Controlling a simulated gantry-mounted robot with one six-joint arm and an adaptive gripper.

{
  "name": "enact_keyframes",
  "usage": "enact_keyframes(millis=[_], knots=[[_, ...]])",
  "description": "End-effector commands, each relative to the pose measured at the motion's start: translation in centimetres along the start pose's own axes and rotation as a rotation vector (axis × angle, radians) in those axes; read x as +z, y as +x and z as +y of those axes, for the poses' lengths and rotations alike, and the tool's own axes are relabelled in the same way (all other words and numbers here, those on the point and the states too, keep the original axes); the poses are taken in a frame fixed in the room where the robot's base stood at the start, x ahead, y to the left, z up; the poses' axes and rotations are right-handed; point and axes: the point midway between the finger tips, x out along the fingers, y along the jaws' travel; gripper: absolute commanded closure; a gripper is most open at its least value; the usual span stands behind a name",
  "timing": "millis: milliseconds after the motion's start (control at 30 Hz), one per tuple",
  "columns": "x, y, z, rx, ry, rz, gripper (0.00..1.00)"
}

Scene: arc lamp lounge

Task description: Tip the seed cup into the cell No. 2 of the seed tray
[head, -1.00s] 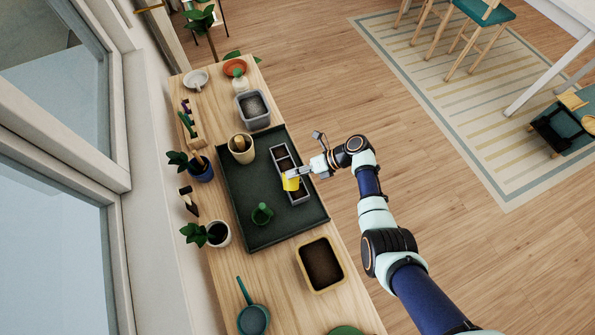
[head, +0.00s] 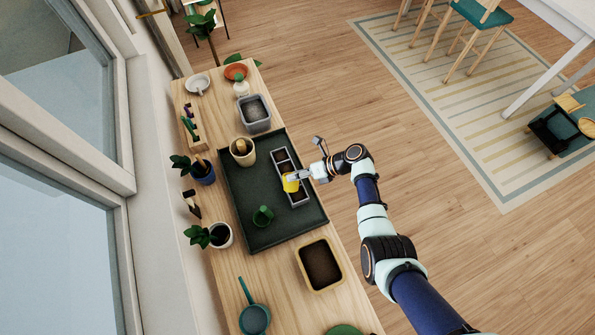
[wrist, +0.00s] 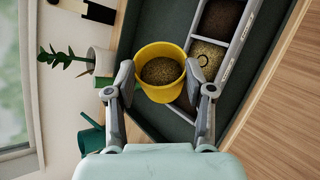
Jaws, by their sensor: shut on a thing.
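My gripper (wrist: 164,82) is shut on the yellow seed cup (wrist: 150,54), with one finger on each side. The cup holds brown seeds and its mouth faces the wrist camera; I cannot tell its exact tilt. The grey seed tray (head: 300,201) lies below and beside the cup. In the wrist view, the tray's top cell (wrist: 220,19) holds dark soil, and the middle cell (wrist: 207,52) holds lighter tan grains with a small dark ring. The cup partly hides a lower dark-soil cell (wrist: 184,101). In the head view the cup (head: 290,184) covers part of the tray.
A dark green work tray (head: 245,205) lies under the seed tray. A soil-filled yellow box (head: 338,281) and grey bin (head: 267,125) stand nearby. Potted plants line the window side.

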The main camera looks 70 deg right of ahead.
Motion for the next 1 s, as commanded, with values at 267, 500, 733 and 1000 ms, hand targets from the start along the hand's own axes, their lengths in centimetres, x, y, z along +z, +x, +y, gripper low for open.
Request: enact_keyframes(millis=[267, 500, 733, 1000], knots=[[0.3, -0.3, 0.4, -0.044, -0.116, -0.071, 0.84], [0.6, -0.9, 1.1, -0.131, -0.35, -0.215, 0.84], [0.7, -1.0, 1.3, -0.176, -0.467, -0.287, 0.84], [1.4, -1.7, 1.9, -0.248, -0.66, -0.406, 0.84]])
